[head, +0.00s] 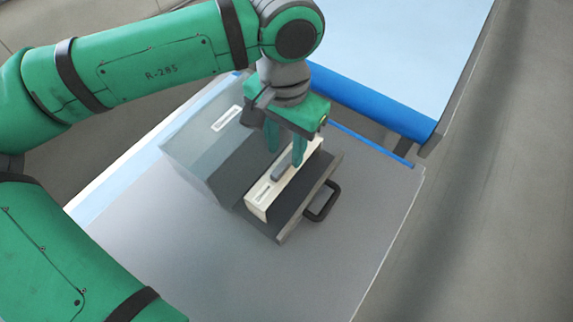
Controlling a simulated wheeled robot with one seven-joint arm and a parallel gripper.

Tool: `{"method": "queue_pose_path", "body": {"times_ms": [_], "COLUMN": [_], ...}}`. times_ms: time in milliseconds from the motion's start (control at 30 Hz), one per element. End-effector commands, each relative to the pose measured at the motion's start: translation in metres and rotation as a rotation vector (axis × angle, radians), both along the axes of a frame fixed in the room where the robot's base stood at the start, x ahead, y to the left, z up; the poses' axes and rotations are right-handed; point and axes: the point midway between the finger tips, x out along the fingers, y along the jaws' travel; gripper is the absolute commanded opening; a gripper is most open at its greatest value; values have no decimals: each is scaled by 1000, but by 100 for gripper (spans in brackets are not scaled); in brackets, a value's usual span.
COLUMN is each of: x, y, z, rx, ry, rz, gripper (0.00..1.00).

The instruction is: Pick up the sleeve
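The sleeve (262,195) appears to be the long cream block lying in or on the dark drawer-like part of a grey box, at the middle of the head view. A small dark bar and a pale slot show on it. My gripper (285,157) points down over the sleeve's far part, with one green finger at each side of it. The fingers stand apart by about the sleeve's width. Whether they touch it is not clear, and the far end of the sleeve is partly hidden by the right finger.
The grey box (196,160) has a white label on top, and its dark pulled-out part (287,224) carries a black handle (323,203) at the right. It stands on a pale table (300,285), clear in front. A blue-edged light surface (400,60) lies behind at the right.

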Motion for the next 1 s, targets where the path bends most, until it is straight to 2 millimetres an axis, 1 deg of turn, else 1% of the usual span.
{"method": "queue_pose_path", "body": {"times_ms": [33, 100, 233, 333, 533, 567, 600, 700, 1000], "x": [0, 1, 1, 1, 1, 1, 1, 1, 2], "y": [0, 0, -1, -1, -1, -1, -1, -1, -1], "z": [-8, -18, -32, -36, -36, -36, -36, -36, -35], "rx": [2, 1, 0, 1, 0, 0, 0, 0, 0], "ry": [1, 2, 0, -1, -1, -1, -1, -1, -1], "rz": [0, 0, -1, -1, -1, -1, -1, -1, -1], "gripper": [36, 36, 36, 36, 36, 31, 22, 0, 0]}}
